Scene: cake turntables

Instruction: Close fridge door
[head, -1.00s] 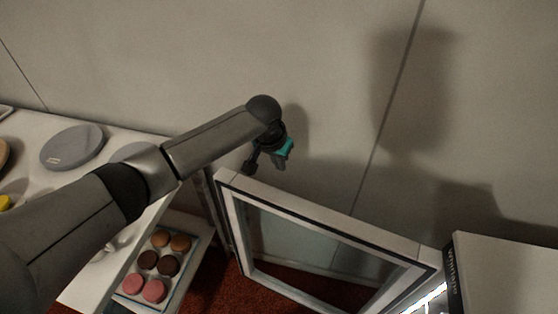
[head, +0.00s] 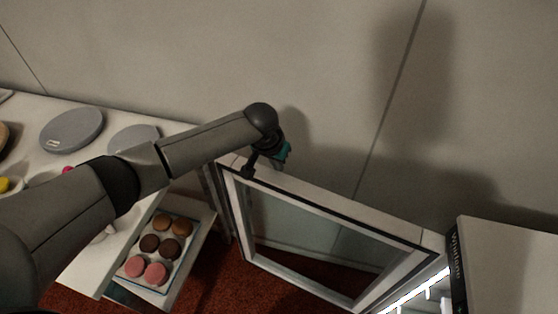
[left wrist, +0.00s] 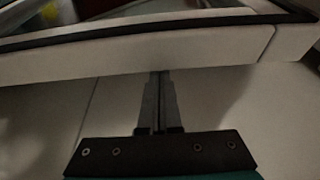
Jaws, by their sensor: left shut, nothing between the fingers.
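The fridge door (head: 330,210) stands open in the head view, a white frame with a dark seal and a glass pane. The lit fridge body (head: 508,262) is at the lower right. My left gripper (head: 248,172) is shut and empty at the top of the door's free end, on the wall side. In the left wrist view my shut fingers (left wrist: 160,80) point at the white door edge (left wrist: 140,56), with the tips at or very near it; I cannot tell if they touch. My right gripper is not in view.
A white counter (head: 105,118) with grey turntables (head: 72,130) is at the left. Below it an open drawer holds a tray of macarons (head: 150,243) close to the door's free end. A plain wall (head: 280,60) stands behind the door. Red carpet (head: 205,275) shows below.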

